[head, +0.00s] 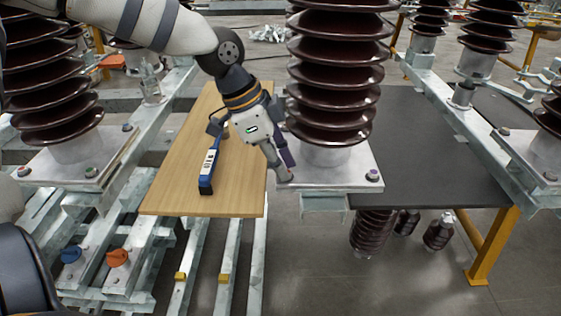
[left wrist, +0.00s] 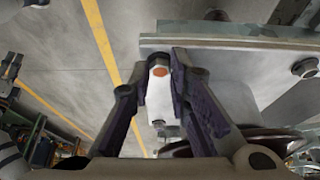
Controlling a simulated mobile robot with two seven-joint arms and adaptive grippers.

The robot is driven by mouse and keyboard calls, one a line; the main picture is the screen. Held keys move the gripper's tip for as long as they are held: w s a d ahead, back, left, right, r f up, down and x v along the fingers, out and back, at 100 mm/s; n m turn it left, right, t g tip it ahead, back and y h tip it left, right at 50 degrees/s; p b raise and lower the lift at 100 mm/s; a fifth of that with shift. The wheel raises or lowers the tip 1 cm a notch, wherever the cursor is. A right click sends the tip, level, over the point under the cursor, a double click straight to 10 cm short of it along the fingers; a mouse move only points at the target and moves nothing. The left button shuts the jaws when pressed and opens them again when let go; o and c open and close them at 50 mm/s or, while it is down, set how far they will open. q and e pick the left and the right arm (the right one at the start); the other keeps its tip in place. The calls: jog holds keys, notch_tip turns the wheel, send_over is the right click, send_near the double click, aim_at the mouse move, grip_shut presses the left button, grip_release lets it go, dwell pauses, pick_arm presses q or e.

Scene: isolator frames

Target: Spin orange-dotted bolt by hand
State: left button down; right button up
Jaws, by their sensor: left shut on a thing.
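The orange-dotted bolt (left wrist: 159,71) shows in the left wrist view as a pale metal hex head with an orange dot on its end face. It sits at the edge of the insulator's metal base plate (head: 340,178). My left gripper (head: 284,170) reaches down to the left front corner of this plate, with its dark purple fingers on both sides of the bolt. It is shut on the bolt, which the fingers hide in the head view.
The brown ribbed insulator (head: 335,75) stands on the plate close beside my left gripper. A blue handheld tool (head: 208,165) lies on the wooden board (head: 165,190) to the left. Another plate bolt (head: 373,175) is at the right front corner. A dark mat (head: 430,150) lies right.

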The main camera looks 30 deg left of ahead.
pick_arm(q)
jog(key=c, duration=1.5)
grip_release()
jog(key=v, duration=1.2)
jog(key=shift+s, duration=0.1)
